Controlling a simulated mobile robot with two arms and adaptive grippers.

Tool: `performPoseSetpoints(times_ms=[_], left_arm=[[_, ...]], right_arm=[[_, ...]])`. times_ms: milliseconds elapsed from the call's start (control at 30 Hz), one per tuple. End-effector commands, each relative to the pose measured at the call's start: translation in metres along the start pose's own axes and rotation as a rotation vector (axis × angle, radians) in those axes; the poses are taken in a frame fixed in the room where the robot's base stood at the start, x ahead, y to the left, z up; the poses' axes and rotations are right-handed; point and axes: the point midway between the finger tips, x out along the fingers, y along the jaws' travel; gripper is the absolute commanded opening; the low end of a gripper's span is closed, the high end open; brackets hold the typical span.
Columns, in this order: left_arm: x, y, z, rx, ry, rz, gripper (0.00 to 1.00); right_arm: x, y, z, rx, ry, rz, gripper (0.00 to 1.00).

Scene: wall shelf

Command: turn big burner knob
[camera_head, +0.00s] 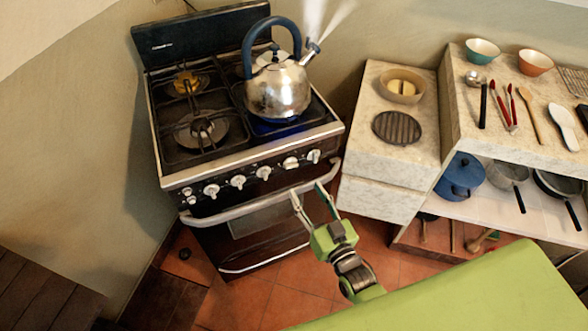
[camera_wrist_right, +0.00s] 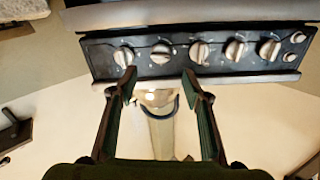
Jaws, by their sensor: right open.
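The stove (camera_head: 245,200) has a row of white knobs along its black front panel; it also shows in the right wrist view (camera_wrist_right: 218,70). One knob (camera_head: 291,162) lies just beyond my right gripper; in the wrist view this knob (camera_wrist_right: 161,54) sits ahead, between the fingertips. No readable label shows which knob is the big burner's. My right gripper (camera_head: 311,193) is open and empty near the oven handle, in front of the panel; its two fingers (camera_wrist_right: 159,74) stand apart in the wrist view. No contact with a knob is clear. My left gripper is not in view.
The oven handle (camera_head: 250,205) crosses below the knobs. A counter (camera_head: 385,160) stands right of the stove. Tiled floor (camera_head: 260,300) is open in front.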

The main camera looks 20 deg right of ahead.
Motion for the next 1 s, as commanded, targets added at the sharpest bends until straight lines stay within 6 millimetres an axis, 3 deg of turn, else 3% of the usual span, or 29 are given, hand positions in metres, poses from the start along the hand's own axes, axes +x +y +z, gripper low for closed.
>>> performPoseSetpoints(times_ms=[200, 400, 600, 900, 1000], left_arm=[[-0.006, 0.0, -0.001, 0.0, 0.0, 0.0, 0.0], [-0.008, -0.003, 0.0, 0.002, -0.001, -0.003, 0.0], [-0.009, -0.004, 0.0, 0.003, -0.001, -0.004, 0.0], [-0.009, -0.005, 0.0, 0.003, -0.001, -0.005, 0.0], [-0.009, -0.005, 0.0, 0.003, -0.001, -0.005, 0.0]], right_arm=[[0.046, -0.001, -0.002, 0.001, 0.0, 0.0, 0.44], [0.076, 0.0, 0.0, 0.0, -0.001, 0.0, 0.44], [0.09, 0.0, 0.001, 0.0, -0.003, 0.0, 0.44], [0.091, 0.0, 0.001, 0.001, -0.003, 0.0, 0.44], [0.091, 0.0, 0.001, 0.001, -0.002, 0.0, 0.21]])
